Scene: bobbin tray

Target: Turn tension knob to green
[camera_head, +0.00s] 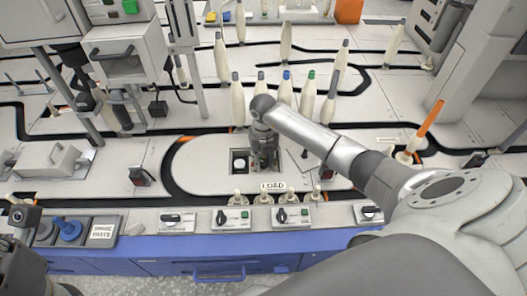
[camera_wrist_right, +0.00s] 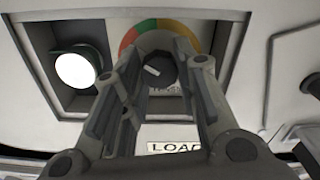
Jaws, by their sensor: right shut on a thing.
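The tension knob (camera_wrist_right: 160,72) is dark and round with a white pointer mark, which slants toward the upper left in the right wrist view. A coloured dial arc (camera_wrist_right: 172,24) with red, green and orange parts curves above it. My right gripper (camera_wrist_right: 163,75) is shut on the knob, one finger on each side. The fingers hide the knob's sides and part of the dial. In the head view my right gripper (camera_head: 263,158) reaches down to the recessed panel, covering the knob.
A round white lamp or button (camera_wrist_right: 76,70) sits left of the knob. A LOAD label (camera_head: 273,187) is in front of the panel. Several tall bobbins with coloured tips, including a green-tipped one (camera_head: 308,95), stand behind my gripper. Small switch boxes (camera_head: 232,218) line the front edge.

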